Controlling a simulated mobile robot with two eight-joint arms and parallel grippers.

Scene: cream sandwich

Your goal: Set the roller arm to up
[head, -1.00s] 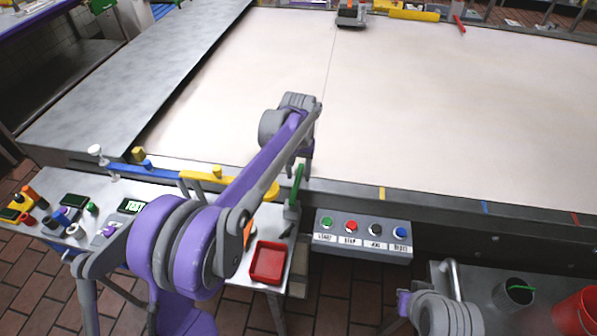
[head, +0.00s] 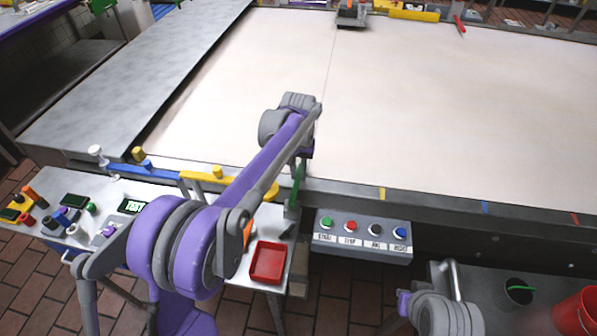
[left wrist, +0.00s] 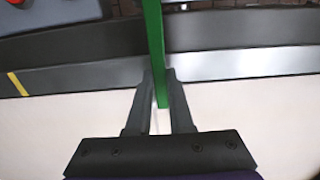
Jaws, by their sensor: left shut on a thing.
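A green upright bar (head: 295,188) stands at the front edge of the large pale table; I cannot tell for sure that it is the roller arm. My left gripper (head: 301,168) is at its upper part, largely hidden by my purple arm in the head view. In the left wrist view the left gripper (left wrist: 158,78) has its fingers on both sides of the green bar (left wrist: 154,40) and is shut on it. My right gripper does not show; only part of the right arm is at the bottom right.
A button box (head: 362,238) with green, red, black and blue buttons hangs on the front edge. A red tray (head: 268,262) lies on the side table. The pale table top (head: 430,110) is mostly clear.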

